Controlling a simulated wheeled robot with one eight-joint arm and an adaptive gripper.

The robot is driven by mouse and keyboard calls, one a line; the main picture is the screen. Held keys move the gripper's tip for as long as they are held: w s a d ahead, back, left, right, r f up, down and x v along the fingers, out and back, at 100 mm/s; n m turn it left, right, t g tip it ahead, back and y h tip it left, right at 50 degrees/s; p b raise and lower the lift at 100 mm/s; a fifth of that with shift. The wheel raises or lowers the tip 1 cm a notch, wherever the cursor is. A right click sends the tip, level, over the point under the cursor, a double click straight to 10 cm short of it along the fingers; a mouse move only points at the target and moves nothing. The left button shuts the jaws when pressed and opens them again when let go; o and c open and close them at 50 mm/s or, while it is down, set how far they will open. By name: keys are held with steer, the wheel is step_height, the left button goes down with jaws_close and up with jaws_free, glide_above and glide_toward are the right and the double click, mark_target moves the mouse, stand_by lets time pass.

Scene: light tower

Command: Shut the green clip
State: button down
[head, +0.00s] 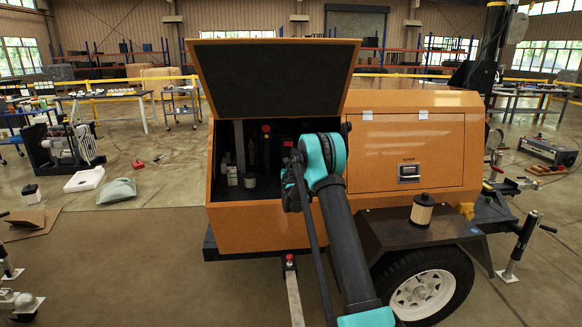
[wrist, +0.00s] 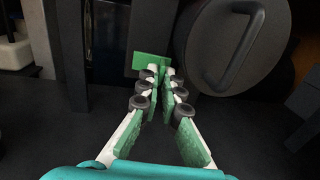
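The green clip (wrist: 150,66) is a small flat green piece in the wrist view. It stands at the tips of my gripper, against a dark post and left of a round black cover with a handle. My gripper (wrist: 161,72) has white fingers with green pads and dark rollers. Its fingers run close together toward the tips, with the left tip overlapping the clip. I cannot tell whether they touch or grip it. In the head view my arm reaches into the open compartment of the orange light tower (head: 258,228), hiding the gripper and clip.
The raised lid (head: 275,78) stands open above the compartment. The round black cover (wrist: 232,45) is close to the right of my fingertips. Dark posts and a white container (wrist: 14,50) are on the left. A canister (head: 422,210) stands on the fender.

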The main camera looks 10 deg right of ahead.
steer(key=y, duration=0.1)
steer(key=n+y, duration=0.1)
steer(key=y, duration=0.1)
steer(key=shift+w+d+n, duration=0.25)
steer(key=shift+d+n, duration=0.05)
steer(key=shift+n, duration=0.1)
steer(key=c, duration=2)
jaws_free()
steer(key=shift+s, duration=0.1)
steer(key=s, duration=1.1)
steer(key=shift+s, duration=0.4)
steer(key=shift+d, duration=0.15)
